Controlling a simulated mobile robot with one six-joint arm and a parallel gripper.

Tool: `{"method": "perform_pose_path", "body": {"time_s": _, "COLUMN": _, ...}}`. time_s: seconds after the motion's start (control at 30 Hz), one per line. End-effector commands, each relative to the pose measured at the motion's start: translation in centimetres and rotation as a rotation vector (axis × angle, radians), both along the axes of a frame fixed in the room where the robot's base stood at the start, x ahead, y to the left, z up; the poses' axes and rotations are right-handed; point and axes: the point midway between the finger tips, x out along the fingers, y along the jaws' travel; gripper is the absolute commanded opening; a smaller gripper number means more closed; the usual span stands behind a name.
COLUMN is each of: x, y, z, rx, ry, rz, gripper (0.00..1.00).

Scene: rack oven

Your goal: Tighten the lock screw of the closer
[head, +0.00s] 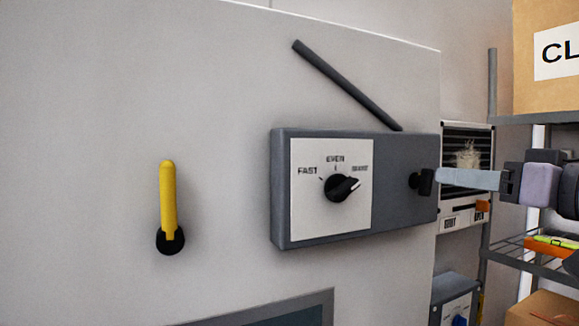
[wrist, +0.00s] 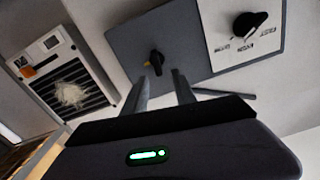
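The closer (head: 400,215) is a dark grey box on the pale panel, with a white plate (head: 310,215) and a black dial (head: 341,187). The dial's pointer is turned up and right, toward a third label that is hard to read. The lock screw (head: 423,181) is a dark winged knob at the box's right end; it also shows in the wrist view (wrist: 154,62). My gripper (head: 438,176) reaches in from the right, tips close to the screw. In the wrist view its fingers (wrist: 161,74) stand apart, with the screw just ahead between the tips; contact cannot be told.
A dark rod (head: 345,84) slants up left from the box. A yellow handle (head: 168,195) is on the panel at left. A vent unit (head: 466,160), a wire shelf (head: 545,262) and a cardboard box (head: 545,85) stand at right.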

Motion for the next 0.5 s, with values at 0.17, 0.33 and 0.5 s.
{"method": "perform_pose_path", "body": {"time_s": 0.17, "x": 3.5, "y": 1.3, "z": 0.1, "rx": 0.0, "ry": 0.002, "rz": 0.003, "gripper": 0.33}}
{"method": "perform_pose_path", "body": {"time_s": 0.33, "x": 4.9, "y": 1.7, "z": 0.0, "rx": 0.002, "ry": 0.002, "rz": 0.0, "gripper": 0.33}}
{"method": "perform_pose_path", "body": {"time_s": 0.5, "x": 5.1, "y": 1.8, "z": -0.1, "rx": 0.0, "ry": 0.002, "rz": -0.002, "gripper": 0.33}}
